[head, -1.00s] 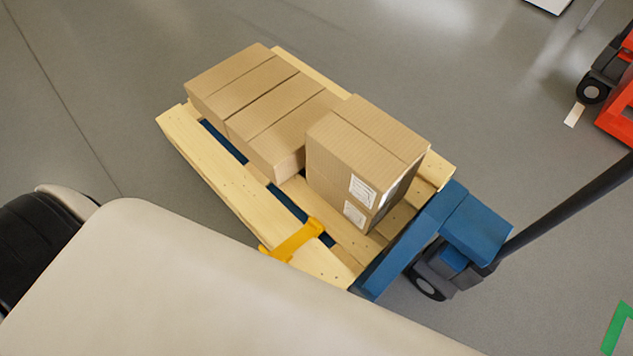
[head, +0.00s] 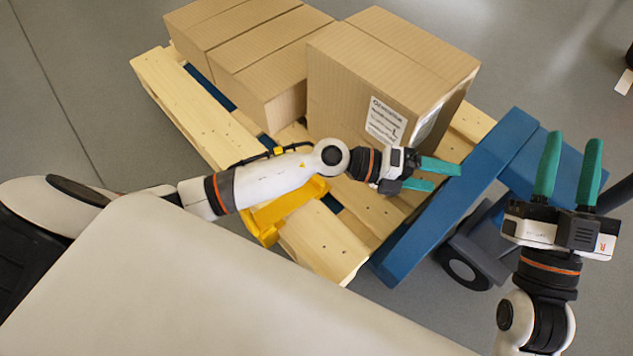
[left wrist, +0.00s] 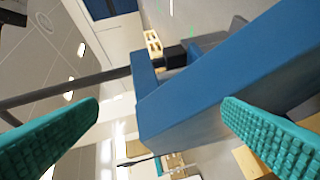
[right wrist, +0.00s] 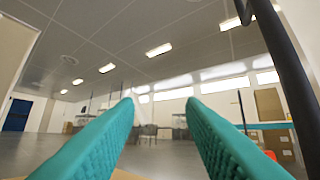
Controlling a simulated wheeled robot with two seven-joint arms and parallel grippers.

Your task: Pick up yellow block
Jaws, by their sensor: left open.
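The yellow block (head: 285,209) lies across the near edge slats of the wooden pallet (head: 322,243) in the head view. My left forearm passes over it and hides part of it. My left gripper (head: 447,177) is to the right of the block, past it, above the pallet near the blue pallet jack. It is open and empty, its green fingers pointing right. In the left wrist view the fingers frame the blue jack (left wrist: 200,105), and no yellow block shows. My right gripper (head: 574,142) is open and empty at the far right, fingers pointing up in the picture.
Cardboard boxes stand on the pallet, the tallest (head: 385,70) just behind my left gripper. The blue pallet jack (head: 455,190) stands at the pallet's right end, between my grippers. Grey floor (head: 75,40) is free at the left.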

